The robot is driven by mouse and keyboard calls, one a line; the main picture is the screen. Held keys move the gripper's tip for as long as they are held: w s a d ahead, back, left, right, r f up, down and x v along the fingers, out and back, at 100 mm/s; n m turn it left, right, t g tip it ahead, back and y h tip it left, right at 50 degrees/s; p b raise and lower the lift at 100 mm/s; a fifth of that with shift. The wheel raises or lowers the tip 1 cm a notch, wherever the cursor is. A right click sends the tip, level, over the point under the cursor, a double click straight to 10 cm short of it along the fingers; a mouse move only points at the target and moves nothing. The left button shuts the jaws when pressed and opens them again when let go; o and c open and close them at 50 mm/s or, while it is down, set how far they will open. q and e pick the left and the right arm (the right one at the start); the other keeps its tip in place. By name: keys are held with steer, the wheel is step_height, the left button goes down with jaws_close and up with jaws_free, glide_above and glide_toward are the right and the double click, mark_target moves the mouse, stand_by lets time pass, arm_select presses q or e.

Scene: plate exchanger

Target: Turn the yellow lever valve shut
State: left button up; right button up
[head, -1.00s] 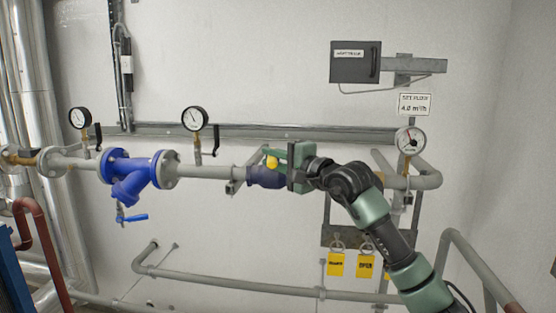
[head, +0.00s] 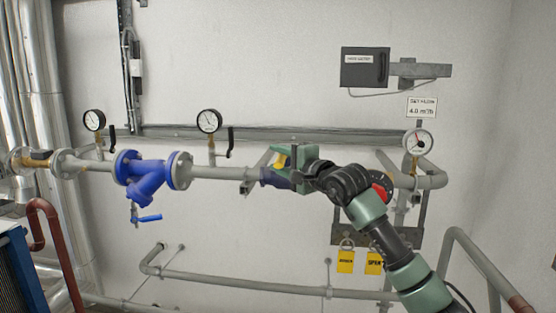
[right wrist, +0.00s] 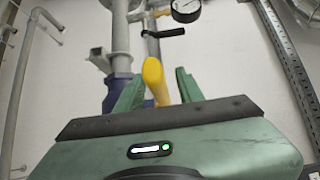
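The yellow lever (head: 281,160) shows in the head view as a small piece beside my right gripper, above a dark blue valve body on the grey pipe. In the right wrist view the lever (right wrist: 154,78) is a rounded yellow bar pointing toward the camera. My right gripper (right wrist: 158,88) is open, with one green finger on each side of the lever. A gap shows on the right side; I cannot tell whether the left finger touches it. In the head view my right gripper (head: 284,162) hides most of the valve. My left gripper is not in view.
A blue strainer (head: 146,175) with a blue-handled tap (head: 149,217) is on the pipe to the left. Gauges (head: 209,121) with black levers stand above the pipe. A red handwheel (head: 380,190) is partly behind my right arm. Yellow tags (head: 345,261) hang below. A lower pipe (head: 240,284) runs near the floor.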

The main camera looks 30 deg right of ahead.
steer(key=shift+s+d+f, duration=0.1)
steer(key=shift+s+d, duration=0.05)
steer(key=shift+s, duration=0.15)
steer(key=s+b, duration=0.4)
steer(key=s, duration=0.2)
steer(key=shift+s+d, duration=0.2)
steer(key=shift+s, duration=0.4)
